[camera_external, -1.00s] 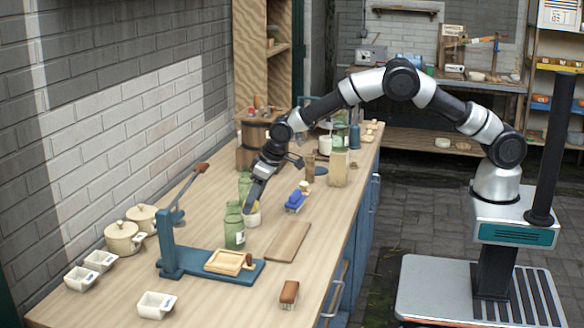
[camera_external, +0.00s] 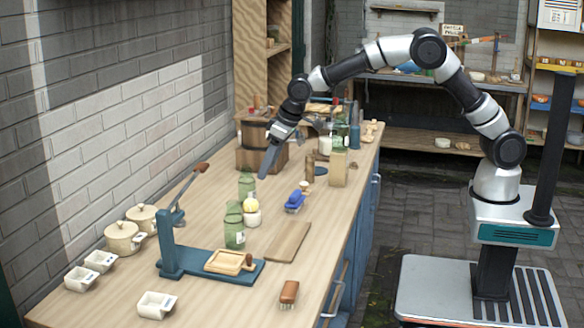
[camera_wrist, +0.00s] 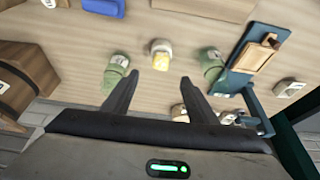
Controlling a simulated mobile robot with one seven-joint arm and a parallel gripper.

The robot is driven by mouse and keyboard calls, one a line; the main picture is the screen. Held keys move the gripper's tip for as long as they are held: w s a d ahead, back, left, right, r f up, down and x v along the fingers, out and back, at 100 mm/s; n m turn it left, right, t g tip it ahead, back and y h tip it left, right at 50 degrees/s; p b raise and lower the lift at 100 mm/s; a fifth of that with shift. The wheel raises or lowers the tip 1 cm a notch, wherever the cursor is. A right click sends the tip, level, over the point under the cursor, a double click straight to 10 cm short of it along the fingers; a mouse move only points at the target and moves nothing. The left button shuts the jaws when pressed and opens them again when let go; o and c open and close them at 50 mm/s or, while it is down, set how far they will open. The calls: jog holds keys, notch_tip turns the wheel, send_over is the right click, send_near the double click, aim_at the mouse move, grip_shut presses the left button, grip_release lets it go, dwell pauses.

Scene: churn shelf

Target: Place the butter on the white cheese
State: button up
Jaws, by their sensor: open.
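The yellow butter (camera_external: 250,203) rests on top of the round white cheese (camera_external: 252,219) on the wooden workbench, beside the green bottles. My gripper (camera_external: 268,165) is open and empty, raised above and behind them, clear of both. In the wrist view my two fingers (camera_wrist: 160,84) are spread apart, and the yellow butter (camera_wrist: 160,47) with the white cheese shows beyond the gap between them. Nothing is held between the fingers.
A green bottle (camera_external: 234,230) stands close left of the cheese, and another (camera_external: 246,184) stands behind it. A blue brush (camera_external: 295,202) and a flat wooden board (camera_external: 288,242) lie to the right. A blue press (camera_external: 170,245) stands at front left. A wooden barrel (camera_external: 252,133) is at the back.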

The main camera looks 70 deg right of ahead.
jog(key=s+d+r, duration=0.3)
jog(key=s+r, duration=0.5)
jog(key=s, duration=0.1)
jog(key=s+d+r, duration=0.4)
jog(key=s+r, duration=0.3)
jog(key=s, duration=0.3)
jog(key=s+d, duration=0.1)
jog(key=s, duration=1)
jog(key=s+d+f+t, duration=0.1)
jog(key=s, duration=1)
jog(key=shift+s+d+f, duration=0.25)
jog(key=shift+d, duration=0.15)
